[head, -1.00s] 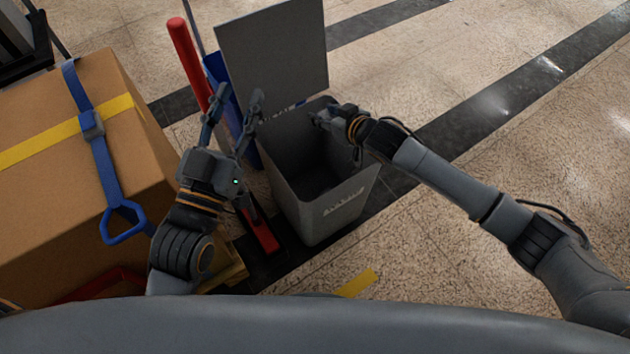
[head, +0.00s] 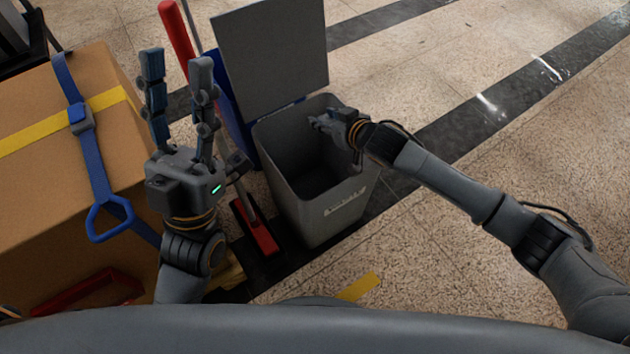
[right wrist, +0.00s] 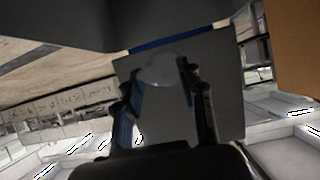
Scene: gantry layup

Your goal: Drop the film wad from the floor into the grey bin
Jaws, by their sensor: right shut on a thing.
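The grey bin (head: 318,215) stands on the floor with its lid (head: 272,55) raised, and its mouth is open. My right gripper (head: 318,121) is over the right part of the bin's mouth. In the right wrist view the right gripper (right wrist: 158,82) is shut on the film wad (right wrist: 163,69), a pale translucent lump between the fingertips. The wad cannot be made out in the head view. My left gripper (head: 176,64) is open and empty, fingers spread, left of the bin.
A large cardboard box (head: 50,215) with a blue strap (head: 90,150) and yellow tape fills the left side. A red-handled tool (head: 177,40) and a red floor brush (head: 257,230) stand beside the bin. The floor to the right is clear.

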